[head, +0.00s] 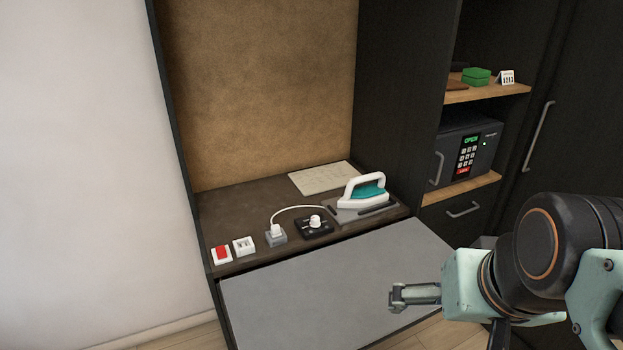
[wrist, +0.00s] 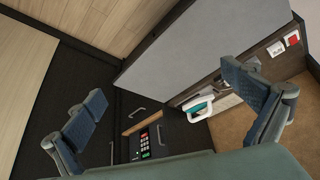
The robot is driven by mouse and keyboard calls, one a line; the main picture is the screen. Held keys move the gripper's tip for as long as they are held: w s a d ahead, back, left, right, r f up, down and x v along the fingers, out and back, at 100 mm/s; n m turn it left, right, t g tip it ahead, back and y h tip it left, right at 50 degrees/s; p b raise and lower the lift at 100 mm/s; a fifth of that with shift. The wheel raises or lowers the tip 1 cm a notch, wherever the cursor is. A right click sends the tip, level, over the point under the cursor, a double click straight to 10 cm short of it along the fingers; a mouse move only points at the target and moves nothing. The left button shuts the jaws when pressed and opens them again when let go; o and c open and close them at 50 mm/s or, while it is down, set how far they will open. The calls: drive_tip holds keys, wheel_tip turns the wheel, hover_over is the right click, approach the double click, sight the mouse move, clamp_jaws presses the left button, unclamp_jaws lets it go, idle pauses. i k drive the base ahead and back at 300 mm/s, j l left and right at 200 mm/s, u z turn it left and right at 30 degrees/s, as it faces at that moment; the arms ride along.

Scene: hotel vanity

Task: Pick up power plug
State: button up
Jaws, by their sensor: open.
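The white power plug (head: 276,229) stands upright on a small grey block (head: 277,239) on the dark shelf. A white cord runs from it toward the white and teal iron (head: 365,191). My gripper (head: 396,298) is in front of the grey panel, to the right of and nearer than the plug, well apart from it. In the wrist view my gripper (wrist: 163,83) has its two fingers spread wide with nothing between them. There the iron (wrist: 197,109) shows, while the plug is mostly or wholly hidden behind the right finger.
On the shelf are a red switch (head: 221,253), a white socket (head: 244,246), a black dial box (head: 315,226) and a paper sheet (head: 323,178). The grey panel (head: 340,285) fronts the shelf. A safe (head: 466,153) is at the right. Side walls bound the alcove.

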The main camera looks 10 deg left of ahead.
sight(275, 232)
drive_tip(key=j+u, duration=0.1)
drive_tip(key=j, duration=0.65)
drive_tip(key=i+j+u, duration=0.1)
drive_tip(key=j, duration=0.65)
drive_tip(key=i+j, duration=0.2)
drive_tip(key=j, duration=0.15)
drive_tip(key=i+j+u, duration=0.1)
drive_tip(key=i+j, duration=0.3)
drive_tip(key=j, duration=0.15)
drive_tip(key=i+j+z, duration=0.1)
drive_tip(key=j, duration=0.2)
drive_tip(key=i+j, duration=0.15)
drive_tip(key=j, duration=0.15)
drive_tip(key=l+u, duration=0.2)
drive_tip(key=l, duration=0.15)
